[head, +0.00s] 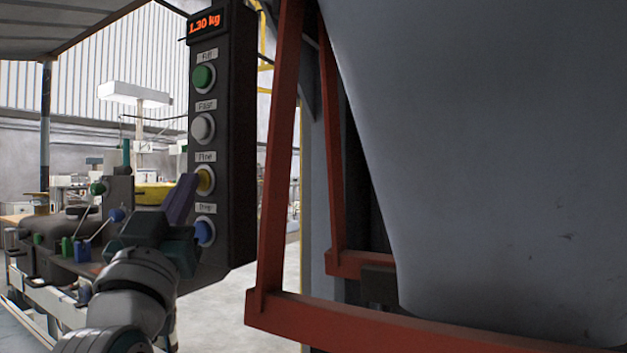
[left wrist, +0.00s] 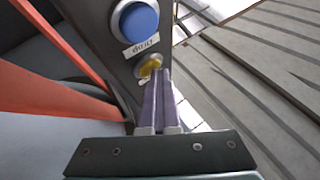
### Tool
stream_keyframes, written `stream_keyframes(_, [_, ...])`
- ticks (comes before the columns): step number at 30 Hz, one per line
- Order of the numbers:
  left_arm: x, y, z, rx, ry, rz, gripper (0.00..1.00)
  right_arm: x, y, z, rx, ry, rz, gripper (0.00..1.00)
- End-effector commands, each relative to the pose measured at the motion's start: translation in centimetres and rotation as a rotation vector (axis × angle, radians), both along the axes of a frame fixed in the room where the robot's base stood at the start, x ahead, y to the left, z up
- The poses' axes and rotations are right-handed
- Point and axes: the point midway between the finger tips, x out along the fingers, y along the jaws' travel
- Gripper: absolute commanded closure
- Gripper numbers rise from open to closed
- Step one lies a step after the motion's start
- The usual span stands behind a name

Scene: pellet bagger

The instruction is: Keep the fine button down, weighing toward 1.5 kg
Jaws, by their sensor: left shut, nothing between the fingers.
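A dark control panel (head: 233,120) carries a column of green, grey, yellow and blue buttons. Its display (head: 205,23) reads 1.30 kg in orange digits. The yellow button under the "Fine" label (head: 206,181) is partly hidden by my left gripper (head: 192,180). The yellow button (left wrist: 149,66) also shows at the fingertips in the left wrist view, where my left gripper (left wrist: 157,80) has its purple fingers together, with nothing between them. The tips appear to touch the button; how far it is pushed in I cannot tell. My right gripper is out of view.
The blue button (head: 205,231) sits just below the yellow one, close to my fingers. A red frame (head: 275,180) stands right of the panel, with a large grey rounded body (head: 480,150) behind it. A cluttered workbench (head: 70,235) stands at left.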

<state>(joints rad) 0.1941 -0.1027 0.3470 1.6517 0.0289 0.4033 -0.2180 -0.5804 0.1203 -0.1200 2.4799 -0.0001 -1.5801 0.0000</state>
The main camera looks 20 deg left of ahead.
Motion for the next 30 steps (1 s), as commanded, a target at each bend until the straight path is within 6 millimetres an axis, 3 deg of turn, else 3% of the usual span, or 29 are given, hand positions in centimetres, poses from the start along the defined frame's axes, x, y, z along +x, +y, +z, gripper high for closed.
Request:
stream_keyframes(17, [0.0,0.0,0.0,0.000,0.002,-0.001,1.00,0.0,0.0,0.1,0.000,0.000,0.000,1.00])
stream_keyframes(30, [-1.8,0.1,0.1,0.001,0.002,0.000,1.00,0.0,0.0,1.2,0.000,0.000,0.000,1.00])
